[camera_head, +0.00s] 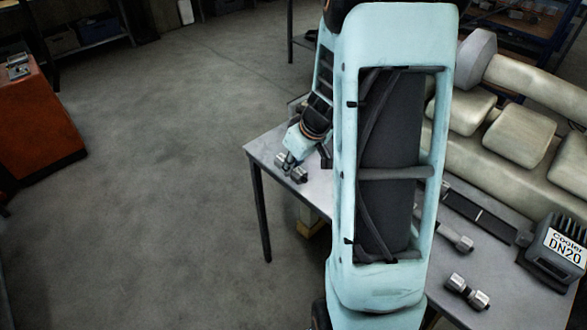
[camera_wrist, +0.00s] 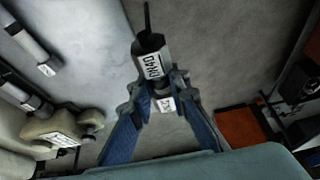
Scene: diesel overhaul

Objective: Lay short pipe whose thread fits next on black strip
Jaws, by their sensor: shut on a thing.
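My gripper (camera_wrist: 163,92) is shut on a short grey metal pipe (camera_wrist: 152,66) with wide ends. A label on it in the wrist view seems to read DN40. In the head view the held pipe (camera_head: 299,175) is at the far left corner of the table, below my gripper (camera_head: 290,163). Whether it touches the table is unclear. The black strip (camera_head: 481,216) lies on the table right of my arm, its left part hidden. Another short pipe (camera_head: 456,239) lies beside the strip, partly behind my arm. One more short pipe (camera_head: 467,291) lies nearer the front.
A dark block labelled "Cooler DN20" (camera_head: 557,250) stands at the table's right. A large beige engine (camera_head: 520,130) lies along the back right. My arm covers the middle of the grey table (camera_head: 325,205). An orange cabinet (camera_head: 38,125) stands far left, with open floor between.

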